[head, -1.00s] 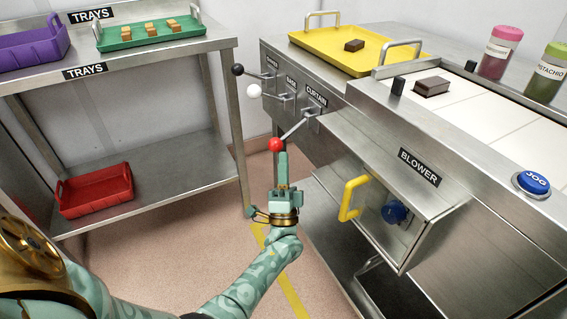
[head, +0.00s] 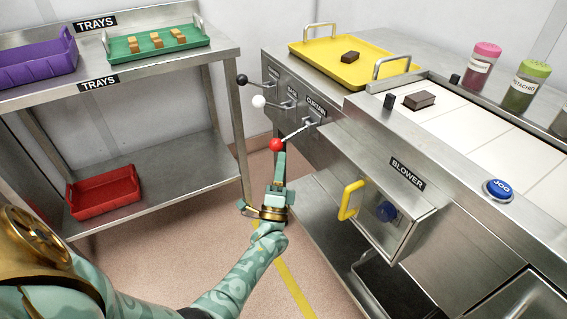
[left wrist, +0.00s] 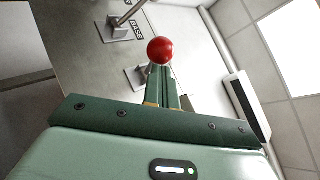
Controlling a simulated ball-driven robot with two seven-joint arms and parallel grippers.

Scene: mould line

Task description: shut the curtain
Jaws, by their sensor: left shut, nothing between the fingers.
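The curtain lever is a metal rod (head: 294,133) with a red ball knob (head: 276,145), below the label CURTAIN (head: 315,107) on the machine's side panel. The rod slants out and down to the left. My left gripper (head: 281,155) is shut and empty, its fingertips right at the underside of the red knob. In the left wrist view the red knob (left wrist: 161,50) sits just beyond the tips of the shut fingers (left wrist: 162,80); I cannot tell if they touch. My right gripper is not in view.
A black-knobbed lever (head: 242,80) and a white-knobbed lever (head: 258,101) stand close by on the same panel. A yellow handle (head: 349,200) juts out from the blower box (head: 408,225). A steel tray rack (head: 150,160) stands left; the floor between is clear.

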